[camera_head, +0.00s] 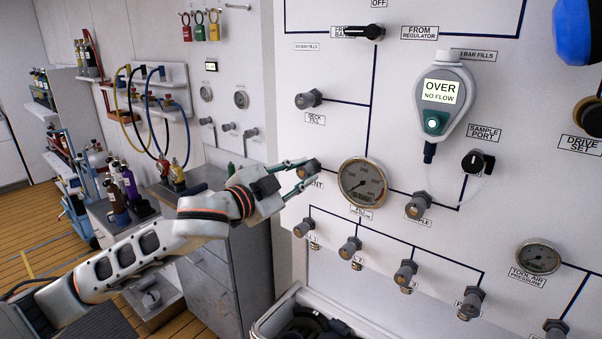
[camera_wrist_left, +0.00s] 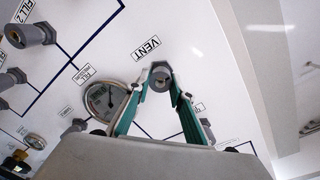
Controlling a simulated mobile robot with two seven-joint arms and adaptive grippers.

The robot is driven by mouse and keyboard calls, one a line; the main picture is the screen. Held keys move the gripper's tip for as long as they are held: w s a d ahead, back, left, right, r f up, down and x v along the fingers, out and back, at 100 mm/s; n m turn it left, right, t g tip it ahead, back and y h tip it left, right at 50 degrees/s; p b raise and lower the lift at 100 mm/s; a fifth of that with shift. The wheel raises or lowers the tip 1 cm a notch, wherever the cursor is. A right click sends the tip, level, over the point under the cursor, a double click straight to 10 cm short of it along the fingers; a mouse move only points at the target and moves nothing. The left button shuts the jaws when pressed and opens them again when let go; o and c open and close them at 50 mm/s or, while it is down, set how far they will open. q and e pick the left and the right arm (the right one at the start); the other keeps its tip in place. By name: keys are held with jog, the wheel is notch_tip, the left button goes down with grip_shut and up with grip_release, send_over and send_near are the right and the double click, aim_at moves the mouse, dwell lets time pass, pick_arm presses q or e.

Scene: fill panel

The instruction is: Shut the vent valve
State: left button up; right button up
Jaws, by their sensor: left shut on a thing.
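The vent valve (camera_head: 312,168) is a grey knob on the white panel, left of the round fill gauge (camera_head: 362,182). Its label, partly covered in the head view, reads VENT in the left wrist view. My left gripper (camera_head: 299,175) reaches it from the left, with its thin green fingers at the knob. In the left wrist view the fingertips of the left gripper (camera_wrist_left: 160,88) lie on both sides of the vent valve knob (camera_wrist_left: 160,76) and are shut on it. My right gripper is not in view.
The deck fill valve (camera_head: 308,99) sits above the vent valve, and the sample valve (camera_head: 418,204) to its right. A row of fill valves (camera_head: 350,247) is below. A meter (camera_head: 441,92) reads OVER NO FLOW. An open bin (camera_head: 268,328) stands under the panel.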

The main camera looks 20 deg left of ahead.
pick_arm(q)
jog(key=m, duration=0.8)
jog(key=shift+f+m+y, duration=0.15)
jog(key=shift+m+y, duration=0.15)
jog(key=shift+m, duration=0.1)
jog(key=m, duration=0.4)
jog(key=shift+t, duration=0.3)
jog(key=shift+f+m, duration=0.1)
jog(key=shift+m, duration=1.8)
jog(key=o, duration=1.1)
